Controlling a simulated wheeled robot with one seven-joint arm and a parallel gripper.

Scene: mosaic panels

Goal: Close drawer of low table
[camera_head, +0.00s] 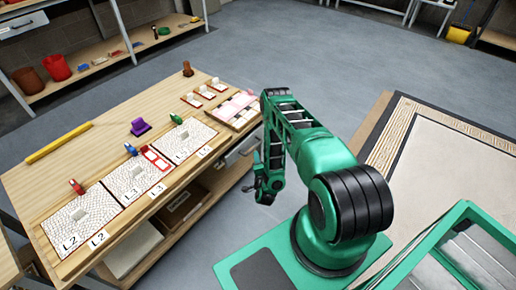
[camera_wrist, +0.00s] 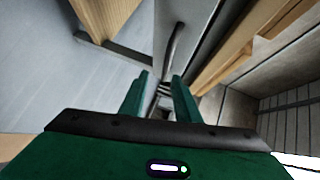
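The low wooden table (camera_head: 70,165) fills the left of the head view. Its grey drawer (camera_head: 241,149) is under the tabletop at the right end, partly behind my arm. How far it stands out is hard to tell. In the wrist view the grey drawer front (camera_wrist: 198,22) with its dark curved handle (camera_wrist: 174,42) lies just beyond my fingertips. My gripper (camera_head: 262,190) hangs beside the table's right side, near the drawer. In the wrist view my gripper (camera_wrist: 162,82) has its two green fingers apart, with no object clearly held between them.
Mosaic panels (camera_head: 135,178) and small coloured pieces lie on the tabletop. An open shelf (camera_head: 178,215) with boxes is below it. A green-framed glass-topped case (camera_head: 470,255) is at lower right, beside a rug (camera_head: 455,150). Grey floor beyond the table is clear.

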